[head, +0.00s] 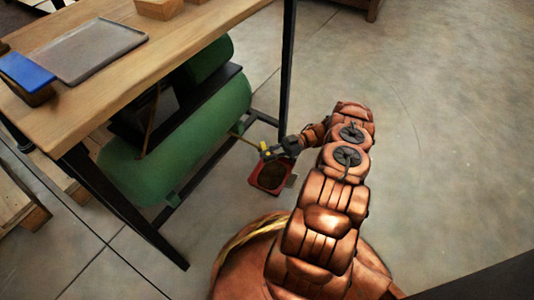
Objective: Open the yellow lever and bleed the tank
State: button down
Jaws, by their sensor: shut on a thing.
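The green tank (185,150) lies under the wooden table. A thin brass pipe (243,138) runs from the tank's right end towards the yellow lever (264,147). My gripper (271,153) is at the lever, just outside the table's frame, and is shut on it. The fingers partly cover the lever, so its exact angle is hard to tell. A red container (271,178) with a dark inside stands on the floor below my gripper.
The wooden table (110,85) has black metal legs (287,75) close to my gripper. A grey tray (94,50) and a blue-topped box (27,72) are on it. Wooden pallets (20,203) are at left. The floor at right (440,130) is clear.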

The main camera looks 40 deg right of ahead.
dwell(0.5)
jog(key=c, duration=1.1)
grip_release()
jog(key=shift+c, duration=0.2)
jog(key=shift+r, duration=0.1)
jog(key=shift+r, duration=4.95)
